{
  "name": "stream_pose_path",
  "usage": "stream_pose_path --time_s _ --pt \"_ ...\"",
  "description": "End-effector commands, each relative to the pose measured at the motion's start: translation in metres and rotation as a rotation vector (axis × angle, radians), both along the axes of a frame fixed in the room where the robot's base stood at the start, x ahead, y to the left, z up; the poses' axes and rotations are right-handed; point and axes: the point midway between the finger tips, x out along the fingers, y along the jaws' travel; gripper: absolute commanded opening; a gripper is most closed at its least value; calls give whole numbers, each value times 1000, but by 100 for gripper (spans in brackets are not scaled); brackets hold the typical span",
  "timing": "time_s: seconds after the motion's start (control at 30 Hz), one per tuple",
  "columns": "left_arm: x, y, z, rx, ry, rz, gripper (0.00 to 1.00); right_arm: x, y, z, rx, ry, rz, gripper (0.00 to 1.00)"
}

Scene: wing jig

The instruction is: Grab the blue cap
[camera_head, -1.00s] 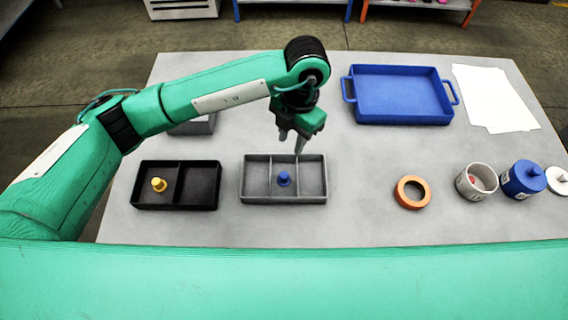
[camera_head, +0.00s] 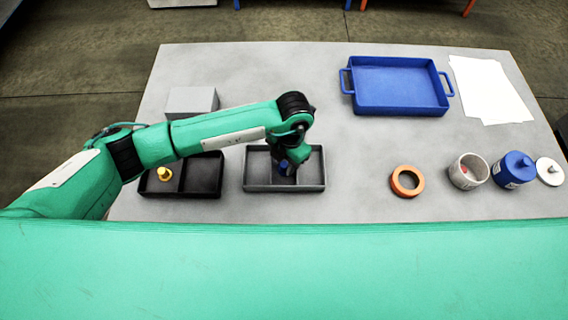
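The small blue cap (camera_head: 283,169) is in the middle compartment of the grey divided tray (camera_head: 257,187). My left gripper (camera_head: 288,161) is right over the cap, down inside the tray. The gripper and wrist hide most of the cap. I cannot tell whether the fingers are around it, touching it or closed on it. My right gripper is not in view.
A black divided tray (camera_head: 203,193) with a yellow cap (camera_head: 164,174) stands at the left. A grey block (camera_head: 190,101) is behind my arm. At the right are an orange ring (camera_head: 397,183), a white cup (camera_head: 455,176), a blue jar (camera_head: 512,172) and a blue tray (camera_head: 400,109).

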Motion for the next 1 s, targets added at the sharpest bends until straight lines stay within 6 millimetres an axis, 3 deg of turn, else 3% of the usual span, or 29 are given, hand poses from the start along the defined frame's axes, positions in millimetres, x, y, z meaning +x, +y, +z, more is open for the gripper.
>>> stream_pose_path --time_s 0.2,0.4,0.77,1.0 --pt "0 0 -2 0 0 0 34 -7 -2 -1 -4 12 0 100" --pt "0 0 -1 0 0 0 1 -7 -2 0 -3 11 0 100" --pt "0 0 0 -1 -1 0 0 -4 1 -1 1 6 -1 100" --pt "1 -1 20 -2 -3 -2 0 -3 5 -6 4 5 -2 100"
